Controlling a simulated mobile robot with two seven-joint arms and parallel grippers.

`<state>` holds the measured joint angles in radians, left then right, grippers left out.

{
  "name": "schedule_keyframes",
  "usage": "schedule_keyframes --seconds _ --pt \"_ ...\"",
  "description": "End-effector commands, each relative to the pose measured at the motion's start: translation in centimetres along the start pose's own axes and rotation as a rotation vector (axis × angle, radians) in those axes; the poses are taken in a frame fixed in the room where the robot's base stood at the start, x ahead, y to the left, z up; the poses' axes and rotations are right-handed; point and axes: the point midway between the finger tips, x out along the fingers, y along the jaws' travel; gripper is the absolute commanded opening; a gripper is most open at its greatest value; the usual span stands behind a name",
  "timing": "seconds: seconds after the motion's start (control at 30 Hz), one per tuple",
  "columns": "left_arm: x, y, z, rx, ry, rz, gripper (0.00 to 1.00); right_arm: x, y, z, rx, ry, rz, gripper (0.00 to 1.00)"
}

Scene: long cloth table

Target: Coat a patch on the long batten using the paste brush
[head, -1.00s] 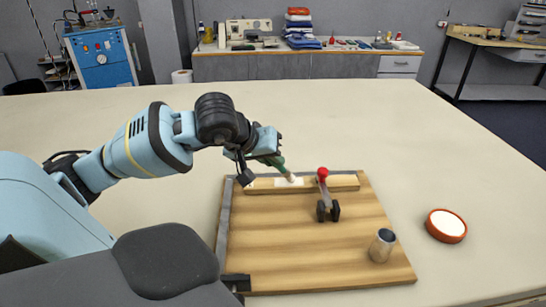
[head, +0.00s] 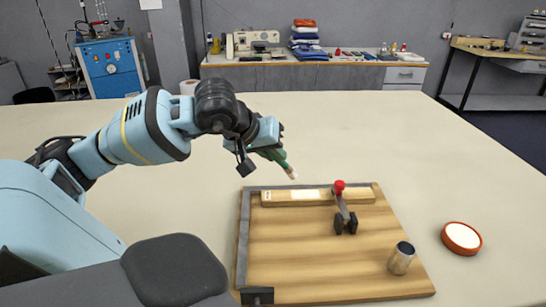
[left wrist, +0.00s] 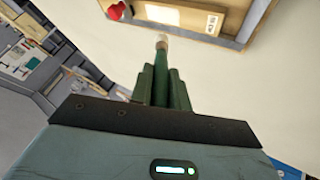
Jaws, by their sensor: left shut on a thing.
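The long batten (head: 352,197) lies along the back edge of the wooden board, with a pale white patch (head: 306,194) on its top. The batten also shows at the top of the left wrist view (left wrist: 205,15). My left gripper (head: 272,152) is shut on the green handle of the paste brush (head: 289,169). The brush points down and right, its pale tip in the air above and behind the batten, apart from it. In the left wrist view the brush (left wrist: 161,62) extends from the gripper. A red-knobbed clamp (head: 342,205) stands at the batten's right part. My right gripper is not in view.
The wooden board (head: 310,255) has a grey strip along its left and back edges. A metal cylinder (head: 401,258) stands on its right front. An orange dish with white contents (head: 461,238) sits on the table to the right. The cloth table (head: 370,130) behind the board is clear.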

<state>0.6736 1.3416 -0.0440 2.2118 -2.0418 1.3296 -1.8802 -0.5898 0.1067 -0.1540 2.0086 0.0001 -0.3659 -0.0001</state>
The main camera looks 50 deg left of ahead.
Motion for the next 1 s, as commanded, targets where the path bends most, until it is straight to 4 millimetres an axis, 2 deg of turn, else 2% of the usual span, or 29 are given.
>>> schedule_keyframes --seconds 0.1,0.3,1.0 --pt "-1.3 0.3 -0.7 -0.002 0.005 -0.001 0.00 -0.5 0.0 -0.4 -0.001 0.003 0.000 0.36" --pt "-2.5 0.5 -1.2 -0.004 0.005 -0.003 0.00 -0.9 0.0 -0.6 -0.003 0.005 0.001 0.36" --pt "-2.6 0.5 -1.2 -0.005 0.003 -0.003 0.00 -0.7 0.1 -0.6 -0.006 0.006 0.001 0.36"
